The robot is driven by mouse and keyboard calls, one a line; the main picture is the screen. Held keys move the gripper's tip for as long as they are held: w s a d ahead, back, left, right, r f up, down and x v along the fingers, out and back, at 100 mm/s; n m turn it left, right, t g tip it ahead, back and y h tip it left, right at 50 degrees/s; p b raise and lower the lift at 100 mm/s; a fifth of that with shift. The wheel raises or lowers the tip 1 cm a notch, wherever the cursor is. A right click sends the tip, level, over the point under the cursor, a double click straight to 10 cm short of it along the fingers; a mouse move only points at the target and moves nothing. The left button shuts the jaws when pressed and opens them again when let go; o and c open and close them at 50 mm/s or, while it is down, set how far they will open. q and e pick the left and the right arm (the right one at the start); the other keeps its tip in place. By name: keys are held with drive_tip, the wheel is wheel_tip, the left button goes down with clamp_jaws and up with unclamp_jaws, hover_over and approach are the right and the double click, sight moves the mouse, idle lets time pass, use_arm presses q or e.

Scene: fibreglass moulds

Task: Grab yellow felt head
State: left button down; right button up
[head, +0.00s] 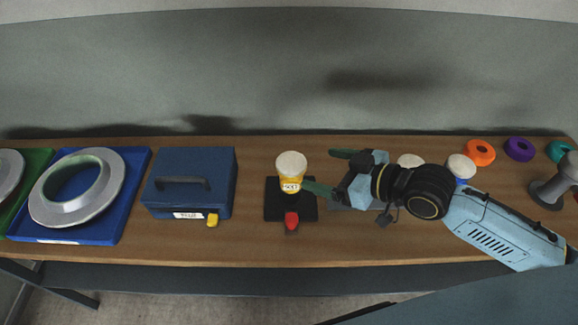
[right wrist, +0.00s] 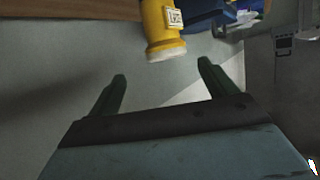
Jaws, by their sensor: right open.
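The yellow felt head (head: 290,183) has a yellow body with a label and a round white felt top. It stands upright on a black stand (head: 275,205) in the head view. My right gripper (head: 321,170) is open just to the right of it, its fingers pointing left. The lower fingertip overlaps the stand's right part in the picture. In the right wrist view the yellow felt head (right wrist: 158,28) shows at the top, beyond the open right gripper (right wrist: 162,70), with nothing between the fingers. My left gripper is not in view.
A red piece (head: 291,220) is at the stand's front. A blue box (head: 190,175) with a handle is to the left, beside a blue tray (head: 110,215) holding a grey ring. Two white-topped heads (head: 460,166) are partly behind my right arm. Orange (head: 480,152) and purple (head: 519,149) rings lie right.

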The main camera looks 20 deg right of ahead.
sight(305, 166)
drive_tip(key=x, duration=0.4)
drive_tip(key=shift+w+a+f, duration=0.1)
drive_tip(key=shift+w+a, duration=0.05)
drive_tip(key=shift+a, duration=0.1)
drive_tip(key=shift+x, duration=0.8)
drive_tip(key=x, duration=0.3)
drive_tip(key=shift+a+f, duration=0.3)
drive_tip(key=shift+a, duration=0.1)
drive_tip(key=shift+w+a+f, duration=0.2)
drive_tip(key=shift+w+a, duration=0.1)
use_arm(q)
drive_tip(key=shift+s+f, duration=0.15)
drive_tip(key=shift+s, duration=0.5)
use_arm(e)
drive_tip(key=c, duration=1.2)
